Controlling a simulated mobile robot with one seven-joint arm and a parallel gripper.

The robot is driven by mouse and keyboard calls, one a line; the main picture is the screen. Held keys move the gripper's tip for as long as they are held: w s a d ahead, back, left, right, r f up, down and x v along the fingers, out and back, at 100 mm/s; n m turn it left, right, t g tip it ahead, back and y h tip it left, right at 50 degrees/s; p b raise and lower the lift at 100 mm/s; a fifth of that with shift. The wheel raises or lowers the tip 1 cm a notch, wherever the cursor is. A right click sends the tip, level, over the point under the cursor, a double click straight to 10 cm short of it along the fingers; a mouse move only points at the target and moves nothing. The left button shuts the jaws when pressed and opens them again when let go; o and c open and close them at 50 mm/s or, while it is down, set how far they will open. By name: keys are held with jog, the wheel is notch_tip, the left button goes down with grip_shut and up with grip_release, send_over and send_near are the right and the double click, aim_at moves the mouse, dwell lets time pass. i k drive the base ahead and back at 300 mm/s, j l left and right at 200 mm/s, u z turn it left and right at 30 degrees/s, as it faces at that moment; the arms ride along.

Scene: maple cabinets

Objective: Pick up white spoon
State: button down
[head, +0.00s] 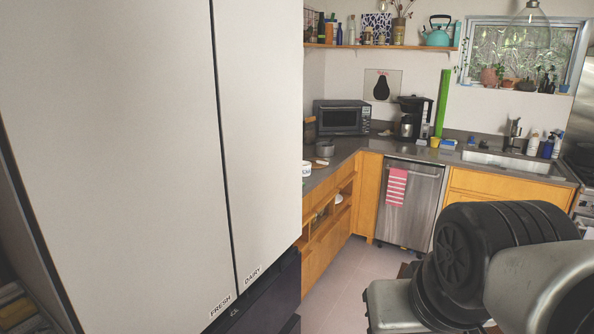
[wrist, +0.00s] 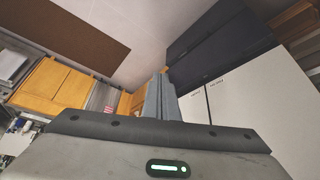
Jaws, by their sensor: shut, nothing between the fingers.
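My gripper (wrist: 158,84) shows in the wrist view with its two grey fingers together, shut and empty. It is in the open room, apart from any surface, with the cabinets to the left and the fridge to the right. In the head view my arm fills the lower right and the fingers are not visible. I cannot make out a white spoon in either view.
A tall fridge (head: 120,130) fills the left of the head view. Beyond it are a grey counter (head: 345,154) with a microwave (head: 341,117), a coffee maker (head: 411,118) and a sink (head: 510,162). A dishwasher (head: 408,205) is below. Pinkish floor (head: 345,275) is clear between.

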aim_at(307, 160)
jog(key=i+l+z, duration=0.45)
jog(key=i, duration=0.65)
jog(key=i+z, duration=0.45)
jog(key=i, duration=0.7)
jog(key=i+u, duration=0.15)
jog(key=i, duration=0.35)
jog(key=i+l+u, duration=0.2)
jog(key=i, duration=0.25)
jog(key=i+u, duration=0.15)
jog(key=i, duration=0.35)
jog(key=i+j+u, duration=0.1)
jog(key=i+u, duration=0.2)
jog(key=u, duration=0.2)
jog(key=i+u, duration=0.45)
jog(key=i+l+u, duration=0.1)
jog(key=u, duration=0.4)
jog(key=i+l+u, duration=0.1)
jog(key=i+u, duration=0.2)
jog(key=i, duration=0.15)
